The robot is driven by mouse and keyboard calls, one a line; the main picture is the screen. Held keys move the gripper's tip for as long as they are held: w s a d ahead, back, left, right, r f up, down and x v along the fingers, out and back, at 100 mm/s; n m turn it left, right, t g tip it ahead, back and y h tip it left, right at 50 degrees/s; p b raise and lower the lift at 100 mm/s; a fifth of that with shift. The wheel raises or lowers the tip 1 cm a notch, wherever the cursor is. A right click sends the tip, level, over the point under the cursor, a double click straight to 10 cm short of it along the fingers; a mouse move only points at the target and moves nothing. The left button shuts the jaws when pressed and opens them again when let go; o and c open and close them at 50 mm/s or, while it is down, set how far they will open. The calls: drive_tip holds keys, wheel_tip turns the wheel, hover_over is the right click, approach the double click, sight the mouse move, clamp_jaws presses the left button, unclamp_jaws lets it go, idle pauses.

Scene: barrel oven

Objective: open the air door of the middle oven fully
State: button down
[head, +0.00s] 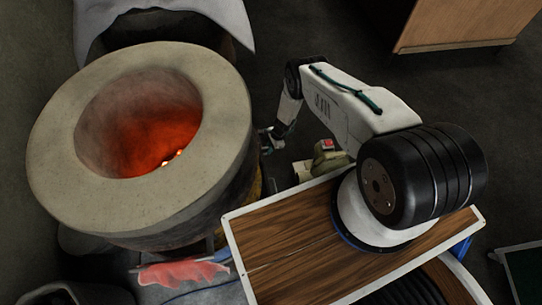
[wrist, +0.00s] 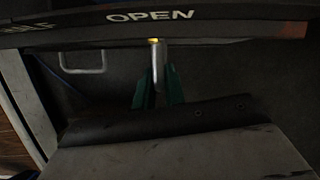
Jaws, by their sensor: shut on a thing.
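The barrel oven (head: 232,160) stands at the left in the head view, with a thick pale round rim and glowing embers inside. My gripper (head: 273,138) is low at the oven's right side, partly hidden there. In the wrist view my gripper (wrist: 158,92) has its green fingers shut on a short metal pin (wrist: 158,62), which I take for the air door's handle. The pin stands below a dark curved band (wrist: 225,22) marked "OPEN", with a small yellow mark just above it. The air door's opening itself cannot be made out.
A small device with a red top (head: 327,147) stands near my arm. A wooden cabinet (head: 465,22) is at the upper right. Dark floor lies between.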

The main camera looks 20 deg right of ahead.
drive_tip(key=shift+w, duration=0.25)
drive_tip(key=c, duration=1.5)
unclamp_jaws()
drive_tip(key=shift+r, duration=0.1)
drive_tip(key=shift+v, duration=3.8)
drive_tip(key=shift+a, duration=0.1)
